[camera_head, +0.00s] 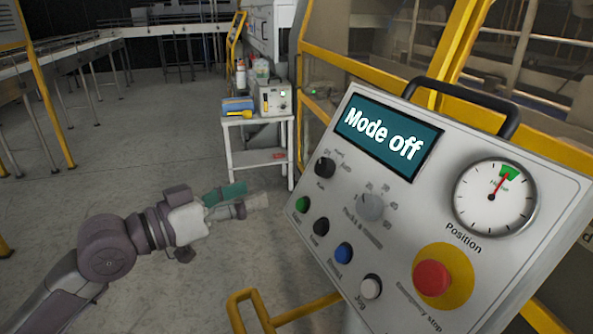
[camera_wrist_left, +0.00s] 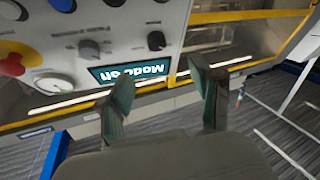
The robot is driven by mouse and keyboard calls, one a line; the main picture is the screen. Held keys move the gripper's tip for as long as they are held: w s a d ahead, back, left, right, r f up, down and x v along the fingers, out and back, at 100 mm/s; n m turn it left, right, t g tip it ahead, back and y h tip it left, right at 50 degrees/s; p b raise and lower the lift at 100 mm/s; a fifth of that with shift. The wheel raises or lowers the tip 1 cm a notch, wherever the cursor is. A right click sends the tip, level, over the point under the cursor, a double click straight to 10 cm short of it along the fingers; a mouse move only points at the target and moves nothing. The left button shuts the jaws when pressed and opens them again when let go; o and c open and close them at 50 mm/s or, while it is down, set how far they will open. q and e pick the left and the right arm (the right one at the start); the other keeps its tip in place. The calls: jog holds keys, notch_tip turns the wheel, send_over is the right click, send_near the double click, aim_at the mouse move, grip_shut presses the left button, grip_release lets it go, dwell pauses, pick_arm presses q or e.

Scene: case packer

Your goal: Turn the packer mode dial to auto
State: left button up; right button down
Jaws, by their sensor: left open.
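The packer mode dial (camera_head: 325,168) is a small black knob at the upper left of the slanted control panel (camera_head: 480,130). It also shows in the left wrist view (camera_wrist_left: 156,41), where the panel appears upside down. Small labels surround it, one reading Auto; its exact pointer direction is too small to tell. The teal display (camera_head: 389,137) reads "Mode off". My left gripper (camera_head: 242,202) is open and empty, left of the panel and apart from the dial. In the left wrist view its two fingers (camera_wrist_left: 163,88) stand apart, with the dial beyond them.
A grey dial (camera_head: 371,207), several push buttons, a red emergency stop (camera_head: 432,278) and a gauge (camera_head: 496,197) share the panel. A black handle (camera_head: 470,90) tops it. A yellow rail (camera_head: 285,312) stands below. Open floor lies left; a small white table (camera_head: 257,158) stands behind.

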aim_at(319, 169)
pick_arm(q)
jog(key=p+x, duration=0.1)
jog(key=x, duration=0.3)
jog(key=p+x, duration=0.2)
jog(key=x, duration=0.2)
jog(key=p+x, duration=0.2)
jog(key=x, duration=0.3)
jog(key=shift+s+d+r, duration=0.2)
jog(key=shift+s+d, duration=0.05)
jog(key=shift+d, duration=0.1)
jog(key=shift+w+d+f+p, duration=0.1)
jog(key=shift+w+d+p, duration=0.1)
jog(key=shift+p, duration=0.1)
pick_arm(e)
jog(key=r, duration=0.4)
jog(key=s+r, duration=0.1)
jog(key=shift+s+d+r, duration=0.1)
jog(key=shift+d+r, duration=0.15)
jog(key=shift+r, duration=0.15)
pick_arm(q)
jog(key=shift+c, duration=0.3)
pick_arm(e)
jog(key=shift+s, duration=0.1)
